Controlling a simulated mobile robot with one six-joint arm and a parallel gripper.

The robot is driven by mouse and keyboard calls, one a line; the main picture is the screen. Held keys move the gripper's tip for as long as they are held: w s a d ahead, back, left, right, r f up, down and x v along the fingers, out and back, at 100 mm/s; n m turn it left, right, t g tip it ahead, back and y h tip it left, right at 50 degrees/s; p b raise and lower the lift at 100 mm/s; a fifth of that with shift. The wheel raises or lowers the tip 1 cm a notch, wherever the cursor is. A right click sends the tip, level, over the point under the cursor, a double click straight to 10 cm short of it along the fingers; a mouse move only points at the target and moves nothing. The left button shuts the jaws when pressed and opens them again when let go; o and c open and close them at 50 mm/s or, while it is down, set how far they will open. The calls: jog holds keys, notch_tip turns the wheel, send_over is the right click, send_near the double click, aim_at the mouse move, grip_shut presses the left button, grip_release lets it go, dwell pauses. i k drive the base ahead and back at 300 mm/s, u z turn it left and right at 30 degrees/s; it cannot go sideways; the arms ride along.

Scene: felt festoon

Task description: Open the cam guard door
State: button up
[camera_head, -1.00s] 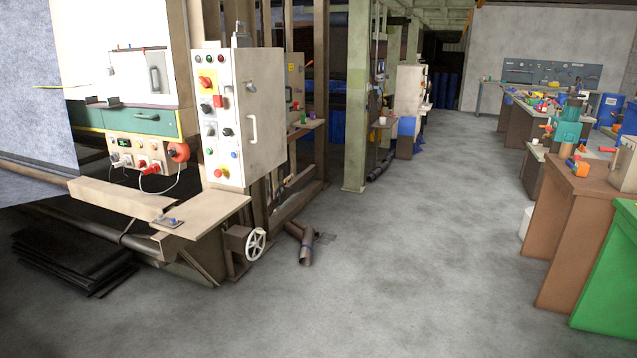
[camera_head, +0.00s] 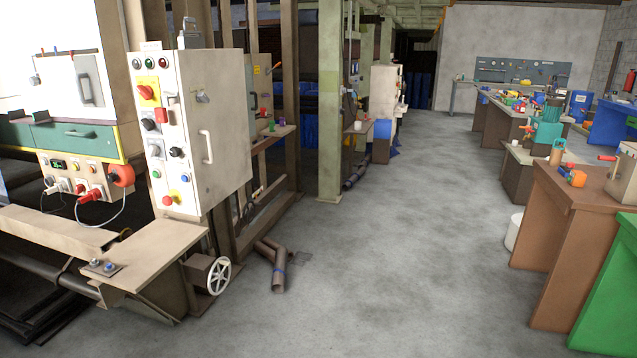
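No part is clearly labelled as the cam guard door. A cream control cabinet (camera_head: 190,130) stands on the machine at left, with a closed side door (camera_head: 228,125) that has a vertical handle (camera_head: 207,147). A small grey panel with a handle (camera_head: 90,80) is on the white machine face behind it, and a teal drawer front with a handle (camera_head: 78,133) is below that. I cannot tell which of these is the guard door. All look shut. My gripper is not in view.
A handwheel (camera_head: 218,276), a beige shelf (camera_head: 150,255) and brown pipes (camera_head: 275,262) jut out near the cabinet. A green post (camera_head: 330,110) stands behind. Brown (camera_head: 565,240) and green (camera_head: 612,290) benches line the right. The grey floor (camera_head: 400,250) between is clear.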

aim_at(249, 100)
jog(key=i, duration=2.45)
jog(key=u, duration=0.7)
jog(key=i, duration=1.15)
jog(key=z, duration=0.95)
jog(key=k, duration=0.15)
jog(key=u, duration=2.85)
